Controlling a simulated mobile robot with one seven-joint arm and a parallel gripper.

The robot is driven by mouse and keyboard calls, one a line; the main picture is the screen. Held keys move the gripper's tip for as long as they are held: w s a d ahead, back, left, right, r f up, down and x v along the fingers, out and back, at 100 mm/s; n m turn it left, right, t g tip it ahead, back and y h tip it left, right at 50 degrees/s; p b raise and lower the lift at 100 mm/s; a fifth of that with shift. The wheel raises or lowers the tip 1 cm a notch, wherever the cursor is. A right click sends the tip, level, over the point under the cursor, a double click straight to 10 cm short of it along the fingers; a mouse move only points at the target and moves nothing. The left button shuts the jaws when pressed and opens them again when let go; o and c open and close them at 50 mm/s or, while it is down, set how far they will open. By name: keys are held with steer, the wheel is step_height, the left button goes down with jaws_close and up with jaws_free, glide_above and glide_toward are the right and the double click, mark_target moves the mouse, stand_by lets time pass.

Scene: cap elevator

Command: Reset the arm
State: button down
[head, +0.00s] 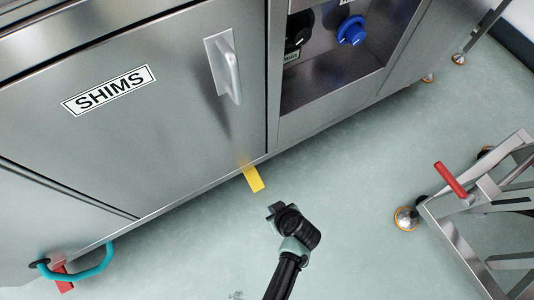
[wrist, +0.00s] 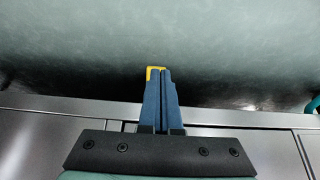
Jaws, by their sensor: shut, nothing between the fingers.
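My gripper (head: 275,209) is at the end of my arm in the lower middle of the head view, over the pale green floor and apart from the steel cabinet. In the wrist view my gripper (wrist: 160,72) shows two blue fingers pressed together with nothing between them. A yellow strip (head: 254,179) lies on the floor at the cabinet's foot, just beyond my gripper. A bit of yellow (wrist: 154,69) also shows behind the fingertips in the wrist view.
The steel cabinet (head: 170,125) has a "SHIMS" label and a handle (head: 224,66). An open bay holds a blue knob (head: 352,30). A teal curved handle (head: 95,267) is at lower left. A wheeled metal frame (head: 470,240) with a red grip stands right. Floor between is clear.

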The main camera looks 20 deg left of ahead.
steer(key=shift+s+d+r, duration=0.35)
steer(key=shift+s+d, duration=0.2)
steer(key=shift+d, duration=0.15)
